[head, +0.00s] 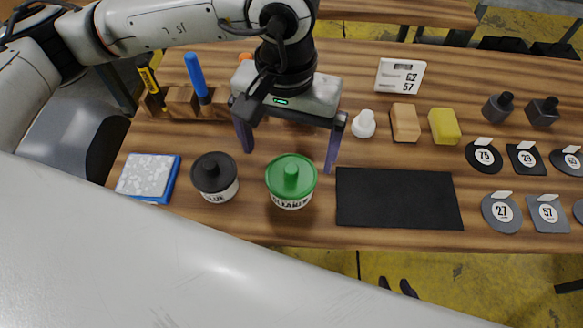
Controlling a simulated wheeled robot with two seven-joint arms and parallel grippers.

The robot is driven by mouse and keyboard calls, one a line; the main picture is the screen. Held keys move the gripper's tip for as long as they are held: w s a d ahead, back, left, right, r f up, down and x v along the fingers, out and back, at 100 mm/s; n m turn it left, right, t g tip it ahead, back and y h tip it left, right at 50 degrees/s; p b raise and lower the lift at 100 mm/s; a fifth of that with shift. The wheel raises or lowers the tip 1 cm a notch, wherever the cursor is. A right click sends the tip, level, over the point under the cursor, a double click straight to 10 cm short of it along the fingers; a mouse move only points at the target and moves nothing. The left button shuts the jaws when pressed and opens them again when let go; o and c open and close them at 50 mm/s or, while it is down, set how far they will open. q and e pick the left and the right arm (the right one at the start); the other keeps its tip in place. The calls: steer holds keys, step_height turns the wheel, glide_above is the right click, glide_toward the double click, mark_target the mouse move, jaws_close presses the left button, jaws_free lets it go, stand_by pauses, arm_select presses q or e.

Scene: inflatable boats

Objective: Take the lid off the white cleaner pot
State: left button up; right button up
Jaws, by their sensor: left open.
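The white cleaner pot (291,203) stands upright near the front edge of the table in the head view, with its label facing me. Its green lid (302,184) with a raised round knob is on top of the pot. My left gripper (289,160) is open, its two fingers wide apart and pointing down. It is just behind the pot in the picture, one fingertip to each side of the lid, and holds nothing. I cannot tell its exact height above the table. My right gripper is out of view; a large white arm link of mine crosses the foreground.
A glue pot (217,192) with a black lid stands close left of the cleaner pot. A black mat (397,198) lies bare to the right. A blue-edged pad (148,178) lies far left.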

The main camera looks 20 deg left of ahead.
mark_target(291, 168)
arm_select(q)
steer(key=shift+d+f+p, duration=0.15)
steer(key=shift+f+p, duration=0.2)
steer(key=shift+f, duration=1)
steer(key=shift+d+f+p, duration=0.15)
steer(key=shift+f+p, duration=0.15)
steer(key=shift+f, duration=1.05)
steer(key=c, duration=1.1)
